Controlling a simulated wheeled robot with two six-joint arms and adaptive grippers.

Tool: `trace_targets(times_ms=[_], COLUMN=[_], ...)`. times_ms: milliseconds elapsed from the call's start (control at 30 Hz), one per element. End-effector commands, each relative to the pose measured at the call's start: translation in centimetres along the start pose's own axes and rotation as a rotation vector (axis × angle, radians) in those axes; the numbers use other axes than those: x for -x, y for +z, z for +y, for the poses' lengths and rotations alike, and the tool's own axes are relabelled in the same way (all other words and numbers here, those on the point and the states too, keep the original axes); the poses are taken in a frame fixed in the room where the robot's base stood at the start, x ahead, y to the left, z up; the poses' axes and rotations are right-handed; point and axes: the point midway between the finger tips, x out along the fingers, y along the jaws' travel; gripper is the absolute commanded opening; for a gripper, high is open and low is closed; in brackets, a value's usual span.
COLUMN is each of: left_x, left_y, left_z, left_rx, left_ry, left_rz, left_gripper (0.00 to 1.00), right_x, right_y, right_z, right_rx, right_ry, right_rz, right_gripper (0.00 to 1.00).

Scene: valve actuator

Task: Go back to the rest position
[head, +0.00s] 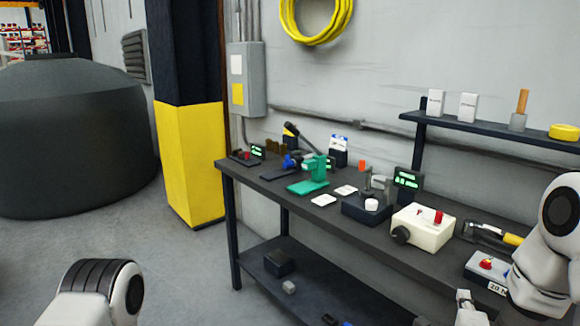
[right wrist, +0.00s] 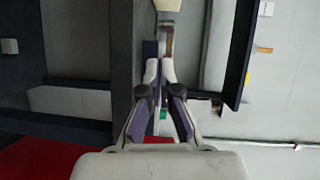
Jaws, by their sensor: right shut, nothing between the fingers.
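My right gripper (head: 466,302) shows partly at the bottom edge of the head view, in front of the workbench. In the right wrist view, its two fingers (right wrist: 160,72) are close together with nothing held between them. My right arm comes in at the right edge of the head view. My left arm shows only as a white and black link at the lower left, and its gripper is out of view. The dark workbench (head: 265,187) runs from the middle to the lower right. A green valve stand (head: 308,186) stands on it.
On the bench are a cream control box (head: 423,228), a black device (head: 366,208) and a yellow-handled tool (head: 490,233). A shelf (head: 480,133) is above. A yellow-and-black column (head: 190,160) and a large dark tank (head: 70,140) stand left. The floor between is clear.

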Motion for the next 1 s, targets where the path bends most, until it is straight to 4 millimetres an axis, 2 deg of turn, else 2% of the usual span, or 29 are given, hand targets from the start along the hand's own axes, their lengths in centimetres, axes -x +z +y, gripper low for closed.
trace_targets(times_ms=[233,367,467,567,600,667,700,800,900,1000], left_x=[0.6,0.9,1.2,1.5,1.6,1.8,1.8,1.7,1.6,1.6], left_y=[0.0,0.0,0.0,0.0,0.0,0.0,0.0,0.0,0.0,0.0], left_z=[0.0,0.0,0.0,0.0,0.0,0.0,0.0,0.0,0.0,0.0], left_rx=[0.0,0.0,0.0,0.0,0.0,0.0,0.0,0.0,0.0,0.0], left_ry=[0.0,0.0,0.0,0.0,0.0,0.0,0.0,0.0,0.0,0.0], left_rz=[0.0,0.0,0.0,0.0,0.0,0.0,0.0,0.0,0.0,0.0], left_gripper=[0.4,0.4,0.4,0.4,0.4,0.4,0.4,0.4,0.4,0.4], right_x=[3.0,6.1,9.9,16.1,19.1,23.8,26.8,30.9,32.4,32.5], right_y=[1.5,2.3,2.8,2.9,2.7,2.1,1.7,0.9,0.5,0.4], right_z=[7.8,13.3,18.5,24.3,26.4,28.8,29.9,30.5,30.7,30.8], right_rx=[0.099,0.226,0.386,0.634,0.753,0.943,1.075,1.308,1.429,1.472], right_ry=[0.178,0.335,0.497,0.705,0.789,0.9,0.951,0.971,0.938,0.91], right_rz=[-0.071,-0.144,-0.244,-0.425,-0.53,-0.723,-0.878,-1.192,-1.362,-1.405], right_gripper=[0.0,0.0,0.0,0.0,0.0,0.0,0.0,0.0,0.0,0.0])
